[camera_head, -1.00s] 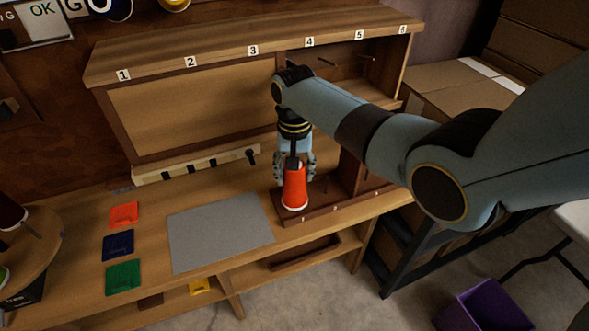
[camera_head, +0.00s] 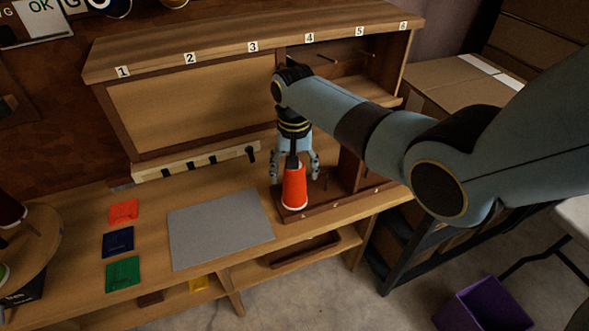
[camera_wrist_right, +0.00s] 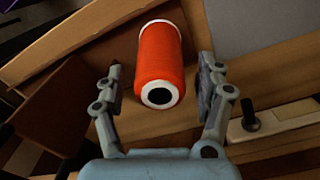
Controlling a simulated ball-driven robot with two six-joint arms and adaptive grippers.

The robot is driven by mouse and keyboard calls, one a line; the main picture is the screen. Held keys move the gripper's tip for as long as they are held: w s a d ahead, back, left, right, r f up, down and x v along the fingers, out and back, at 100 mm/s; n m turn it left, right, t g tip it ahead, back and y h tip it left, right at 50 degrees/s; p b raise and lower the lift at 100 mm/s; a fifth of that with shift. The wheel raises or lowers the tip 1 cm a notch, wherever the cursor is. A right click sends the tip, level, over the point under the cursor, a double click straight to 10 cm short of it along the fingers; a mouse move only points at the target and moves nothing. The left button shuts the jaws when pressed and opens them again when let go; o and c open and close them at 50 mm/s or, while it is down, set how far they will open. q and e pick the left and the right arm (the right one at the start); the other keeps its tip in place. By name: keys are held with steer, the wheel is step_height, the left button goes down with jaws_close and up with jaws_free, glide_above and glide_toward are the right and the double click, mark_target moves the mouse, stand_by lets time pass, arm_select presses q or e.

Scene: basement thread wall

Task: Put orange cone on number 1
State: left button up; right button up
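The orange cone (camera_head: 295,187) is a thread cone with a white rim. It stands upright on the dark wooden peg base (camera_head: 347,203) at the bench's right, behind the leftmost small label on the base's front edge, too small to read. The cone also shows in the right wrist view (camera_wrist_right: 160,60). My right gripper (camera_head: 296,178) is open around the cone, and its fingers in the right wrist view (camera_wrist_right: 160,68) stand apart from the cone on both sides. The number 1 label (camera_head: 123,72) is at the left end of the upper shelf edge. My left gripper is out of view.
A grey mat (camera_head: 220,230) lies left of the peg base. Red (camera_head: 124,211), blue (camera_head: 118,243) and green (camera_head: 123,272) squares lie further left. A pale rail with black pegs (camera_head: 195,163) runs along the back. A purple bin (camera_head: 484,304) stands on the floor.

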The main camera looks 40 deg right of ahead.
steer(key=shift+r, duration=0.15)
step_height(320, 180, up, 12)
steer(key=s+f+n+b, duration=0.2)
steer(key=s+f+b, duration=0.4)
steer(key=s+f, duration=0.9)
steer(key=s+f+n+b, duration=0.3)
steer(key=s+f+b, duration=0.3)
steer(key=s+f, duration=1)
steer(key=s+f+n+t+b, duration=0.1)
steer(key=s+f+b, duration=0.5)
steer(key=s+f, duration=0.9)
step_height(320, 180, down, 12)
steer(key=shift+s+d+f+n+h, duration=0.15)
steer(key=shift+s+n+h, duration=0.2)
steer(key=shift+n, duration=0.35)
stand_by(1.5)
